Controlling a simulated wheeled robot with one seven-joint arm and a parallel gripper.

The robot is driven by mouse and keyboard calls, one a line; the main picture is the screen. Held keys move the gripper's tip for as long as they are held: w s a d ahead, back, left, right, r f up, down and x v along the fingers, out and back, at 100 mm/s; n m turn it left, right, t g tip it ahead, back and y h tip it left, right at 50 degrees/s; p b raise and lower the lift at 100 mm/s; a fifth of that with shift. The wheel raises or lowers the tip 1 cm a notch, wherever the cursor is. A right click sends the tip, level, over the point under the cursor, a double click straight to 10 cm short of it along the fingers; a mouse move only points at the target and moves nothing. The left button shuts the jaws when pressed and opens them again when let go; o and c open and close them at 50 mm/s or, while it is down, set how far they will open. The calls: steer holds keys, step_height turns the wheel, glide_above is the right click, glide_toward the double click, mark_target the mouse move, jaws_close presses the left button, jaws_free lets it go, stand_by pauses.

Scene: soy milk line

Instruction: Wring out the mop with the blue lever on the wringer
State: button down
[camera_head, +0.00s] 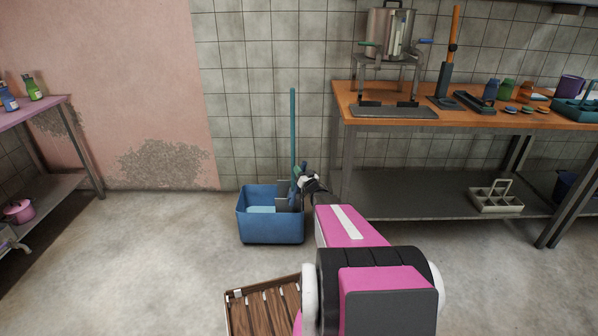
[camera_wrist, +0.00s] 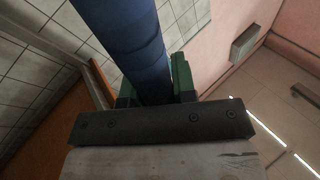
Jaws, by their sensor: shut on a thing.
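The blue bucket (camera_head: 270,229) stands on the floor against the tiled wall. The teal mop handle (camera_head: 293,125) rises upright from its right side; the mop head is hidden. A grey wringer (camera_head: 283,193) sits at the bucket's right part. My gripper (camera_head: 306,181) is at the bucket's upper right, beside the mop handle. In the wrist view, the blue lever (camera_wrist: 137,45) runs between the green fingers of my gripper (camera_wrist: 155,82), which is shut on it. The lever is mostly hidden by my gripper in the head view.
An orange-topped workbench (camera_head: 385,118) with a steel pot (camera_head: 390,35) stands to the right. A slatted wooden crate (camera_head: 262,308) lies on the floor in front, partly behind my arm. A pink shelf (camera_head: 48,112) is at the left. Floor left of the bucket is clear.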

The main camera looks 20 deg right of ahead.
steer(key=c, duration=0.9)
jaws_free()
steer(key=shift+s+d+f, duration=0.1)
steer(key=shift+d, duration=0.3)
steer(key=shift+s, duration=0.1)
steer(key=v, duration=1)
steer(key=shift+s+f, duration=0.1)
steer(key=shift+s, duration=0.25)
steer(key=shift+h, duration=0.4)
